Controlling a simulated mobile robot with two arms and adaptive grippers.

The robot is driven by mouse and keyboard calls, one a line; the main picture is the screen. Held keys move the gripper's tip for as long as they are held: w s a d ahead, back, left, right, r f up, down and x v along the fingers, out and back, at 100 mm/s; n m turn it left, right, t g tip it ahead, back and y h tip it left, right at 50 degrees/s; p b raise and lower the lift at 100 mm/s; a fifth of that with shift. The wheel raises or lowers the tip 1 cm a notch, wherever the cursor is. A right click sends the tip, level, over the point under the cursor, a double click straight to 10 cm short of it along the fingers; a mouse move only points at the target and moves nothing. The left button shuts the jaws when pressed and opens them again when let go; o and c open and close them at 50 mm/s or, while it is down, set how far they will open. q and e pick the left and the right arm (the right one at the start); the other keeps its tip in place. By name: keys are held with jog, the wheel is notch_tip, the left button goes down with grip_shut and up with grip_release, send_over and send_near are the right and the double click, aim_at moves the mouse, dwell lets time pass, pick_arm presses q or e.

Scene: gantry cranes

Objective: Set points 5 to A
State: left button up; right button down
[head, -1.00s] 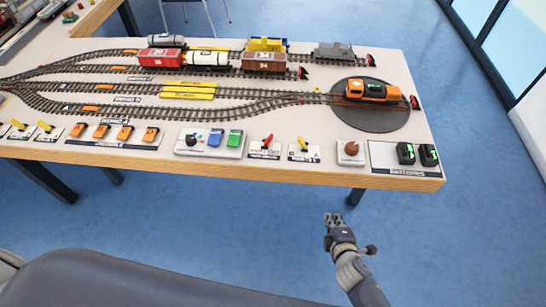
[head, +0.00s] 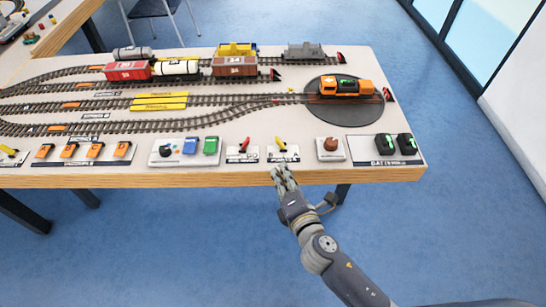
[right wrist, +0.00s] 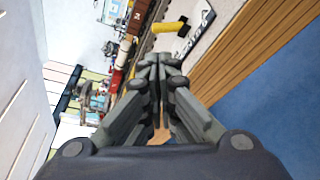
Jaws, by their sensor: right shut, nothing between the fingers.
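A small yellow lever (head: 281,144) stands on a white plate with a dark label strip (head: 284,158) at the table's front edge. The label is too small to read surely, and the lever seems to lean to the left. My right gripper (head: 283,178) is shut and empty, just in front of the table edge below this plate, apart from the lever. In the right wrist view the closed fingertips (right wrist: 160,66) point toward the yellow lever (right wrist: 170,27) and its plate (right wrist: 196,36). My left gripper is not in view.
A red lever (head: 244,145) is left of the yellow one, and a brown knob (head: 330,144) is to its right. Green-lit batteries (head: 396,144) sit at the right. Behind are tracks with wagons and an orange locomotive (head: 342,86) on a turntable.

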aim_at(271, 157)
jog(key=x, duration=0.9)
jog(key=shift+w+a, duration=0.15)
jog(key=shift+w, duration=0.2)
jog(key=shift+m+b, duration=0.3)
jog(key=shift+b, duration=0.05)
